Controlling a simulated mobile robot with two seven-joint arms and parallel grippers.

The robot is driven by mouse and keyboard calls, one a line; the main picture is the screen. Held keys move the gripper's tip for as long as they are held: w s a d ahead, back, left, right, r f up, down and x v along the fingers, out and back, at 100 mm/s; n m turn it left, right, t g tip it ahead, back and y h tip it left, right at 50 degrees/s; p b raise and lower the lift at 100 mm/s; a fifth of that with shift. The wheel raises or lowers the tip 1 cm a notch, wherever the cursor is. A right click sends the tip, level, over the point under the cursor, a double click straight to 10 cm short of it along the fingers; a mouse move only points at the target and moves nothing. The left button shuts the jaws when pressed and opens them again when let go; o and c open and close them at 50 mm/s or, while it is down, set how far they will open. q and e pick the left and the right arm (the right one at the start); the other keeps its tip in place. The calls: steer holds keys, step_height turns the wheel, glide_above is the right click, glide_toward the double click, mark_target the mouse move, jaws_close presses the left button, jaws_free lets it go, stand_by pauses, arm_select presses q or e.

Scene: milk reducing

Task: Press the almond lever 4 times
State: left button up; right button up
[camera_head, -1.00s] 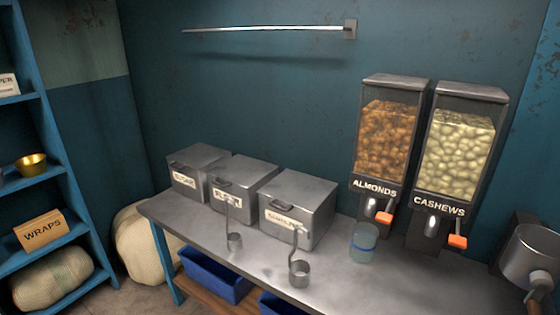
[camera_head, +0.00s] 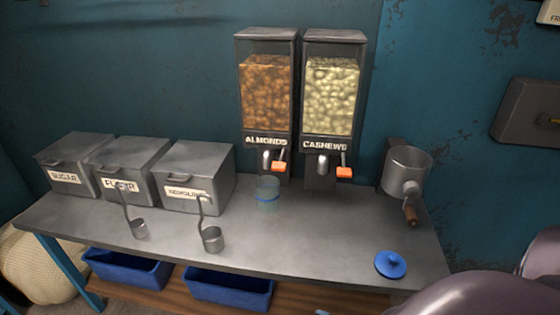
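The almonds dispenser (camera_head: 266,95) stands at the back of the metal table, full of brown nuts. Its orange lever (camera_head: 279,167) sticks out to the right below the label, beside a metal spout. A clear jar with a blue band (camera_head: 268,194) stands on the table below and just in front of the almonds spout; I cannot make out anything in it. The cashews dispenser (camera_head: 332,98) stands right beside it, with its own orange lever (camera_head: 344,172). Neither of my grippers is in view.
The metal table (camera_head: 300,255) has free room in front of the jar. Sugar, flour and a third metal bin (camera_head: 196,177) stand left, with two scoops (camera_head: 213,239) in front. A grinder (camera_head: 407,174) and blue lid (camera_head: 390,264) are right. Blue bins (camera_head: 229,289) sit below.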

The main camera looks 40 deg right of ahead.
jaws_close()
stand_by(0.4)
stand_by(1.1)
